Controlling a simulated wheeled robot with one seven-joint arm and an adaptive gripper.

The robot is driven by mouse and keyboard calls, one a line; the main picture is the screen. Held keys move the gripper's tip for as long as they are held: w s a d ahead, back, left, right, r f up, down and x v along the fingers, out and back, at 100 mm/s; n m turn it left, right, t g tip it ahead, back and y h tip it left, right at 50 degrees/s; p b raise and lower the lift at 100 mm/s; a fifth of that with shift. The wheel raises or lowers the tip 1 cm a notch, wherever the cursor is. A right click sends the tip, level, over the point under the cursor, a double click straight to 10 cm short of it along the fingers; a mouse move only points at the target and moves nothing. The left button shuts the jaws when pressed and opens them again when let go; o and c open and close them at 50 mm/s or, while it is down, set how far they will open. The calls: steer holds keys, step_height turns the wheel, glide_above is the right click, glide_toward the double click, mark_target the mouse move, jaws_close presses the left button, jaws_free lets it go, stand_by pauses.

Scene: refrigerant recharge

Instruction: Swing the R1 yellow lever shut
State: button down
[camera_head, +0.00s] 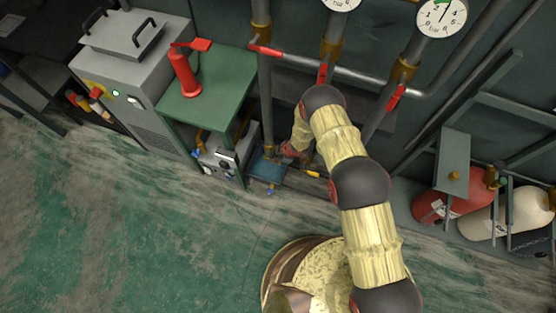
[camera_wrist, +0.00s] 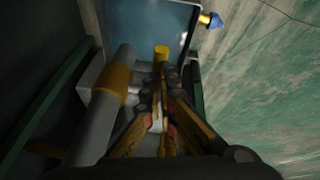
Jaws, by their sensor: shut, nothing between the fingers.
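My gripper (camera_head: 287,152) is low by the wall pipes, beside the foot of the left vertical pipe. In the wrist view my gripper (camera_wrist: 170,72) has its fingers together, with nothing seen between them. A short yellow piece (camera_wrist: 161,52) stands just beyond the fingertips; I cannot tell whether it is the R1 lever or whether the fingers touch it. In the head view a small yellow handle-like piece (camera_head: 313,173) shows low to the right of the gripper. No R1 label is readable, and my arm hides part of this area.
A blue-grey box (camera_head: 267,169) sits by the pipe foot; its panel (camera_wrist: 150,22) and a blue knob (camera_wrist: 211,20) show in the wrist view. A grey pipe with a brass collar (camera_wrist: 116,77) runs close left of the fingers. Red pipe levers (camera_head: 265,50) are higher up. Open floor lies in front.

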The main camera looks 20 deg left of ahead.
steer(key=v, duration=1.2)
steer(key=shift+s, duration=0.1)
